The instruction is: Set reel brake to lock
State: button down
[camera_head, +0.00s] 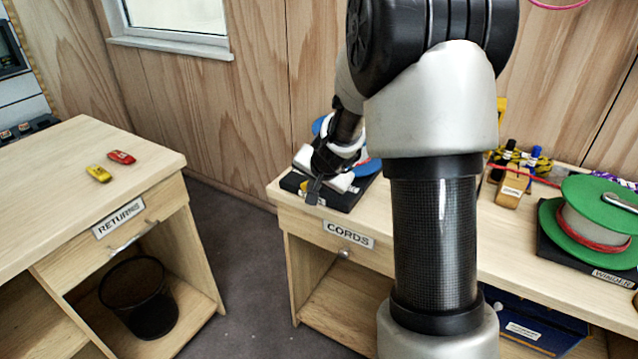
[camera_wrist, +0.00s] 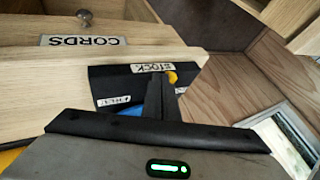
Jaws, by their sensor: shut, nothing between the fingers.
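A reel stand with a black base (camera_head: 345,196) sits at the left end of the cords counter, with part of a blue reel (camera_head: 369,168) showing behind my gripper. A small yellow knob (camera_wrist: 171,77), perhaps the brake lever, shows right beside my fingertips. My gripper (camera_head: 313,189) is shut and empty at the front of the base; its fingers also show in the wrist view (camera_wrist: 157,88). Whether they touch the knob is unclear.
The cords drawer (camera_head: 347,234) is below the stand. A returns counter (camera_head: 60,170) with two small red and yellow items stands left, across open floor (camera_head: 238,255).

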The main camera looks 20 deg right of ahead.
jog(key=shift+w+a+p, duration=0.3)
jog(key=shift+p, duration=0.8)
jog(key=shift+w+m, duration=0.1)
jog(key=shift+m, duration=0.2)
jog(key=shift+w+d, duration=0.3)
jog(key=shift+d, duration=0.35)
jog(key=shift+f, duration=0.1)
